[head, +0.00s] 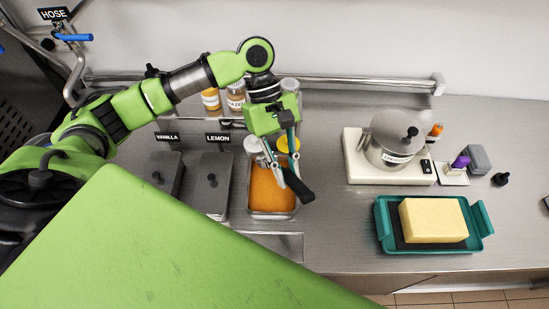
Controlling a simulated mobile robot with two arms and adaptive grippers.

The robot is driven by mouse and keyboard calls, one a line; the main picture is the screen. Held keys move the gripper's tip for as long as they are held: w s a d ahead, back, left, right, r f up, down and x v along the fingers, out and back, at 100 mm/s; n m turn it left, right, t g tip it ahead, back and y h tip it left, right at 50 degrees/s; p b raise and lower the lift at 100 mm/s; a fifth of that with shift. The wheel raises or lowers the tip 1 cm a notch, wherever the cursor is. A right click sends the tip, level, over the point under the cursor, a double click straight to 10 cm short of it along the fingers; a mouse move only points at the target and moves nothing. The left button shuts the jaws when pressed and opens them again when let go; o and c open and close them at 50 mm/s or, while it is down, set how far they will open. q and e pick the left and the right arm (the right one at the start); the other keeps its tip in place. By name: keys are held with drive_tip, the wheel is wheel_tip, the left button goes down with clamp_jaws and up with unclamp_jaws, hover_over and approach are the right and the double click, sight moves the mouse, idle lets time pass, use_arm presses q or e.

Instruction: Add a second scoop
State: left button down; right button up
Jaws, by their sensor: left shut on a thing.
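My left gripper (284,170) is above an open metal pan (273,215) filled with orange ice cream (270,190). It is shut on a black-handled tool (299,187), probably the scoop, and the handle slants across the pan's right edge. The tool's working end is hidden or too small to make out, so I cannot tell whether it touches the ice cream or carries any. My right gripper is not in view.
Lidded pans stand left of the orange one, by the VANILLA (168,138) and LEMON (217,138) signs. Jars (211,99) stand behind. At right are a steel lidded pot (395,142) on a white base and a teal tray (481,228) with a yellow block (433,219).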

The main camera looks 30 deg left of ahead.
use_arm(q)
drive_tip(key=shift+d+f, duration=0.2)
drive_tip(key=shift+d, duration=0.1)
drive_tip(key=shift+s+d+f, duration=0.15)
drive_tip(key=shift+s+f, duration=0.05)
drive_tip(key=shift+f, duration=1.2)
drive_tip(key=shift+w+a+f, duration=1.85)
drive_tip(key=shift+a+f, duration=0.8)
drive_tip(key=shift+f, duration=0.3)
drive_tip(key=s+d+r+t+y, duration=0.3)
drive_tip(key=d+r+y, duration=0.1)
drive_tip(key=shift+s+d, duration=0.15)
drive_tip(key=shift+d, duration=0.2)
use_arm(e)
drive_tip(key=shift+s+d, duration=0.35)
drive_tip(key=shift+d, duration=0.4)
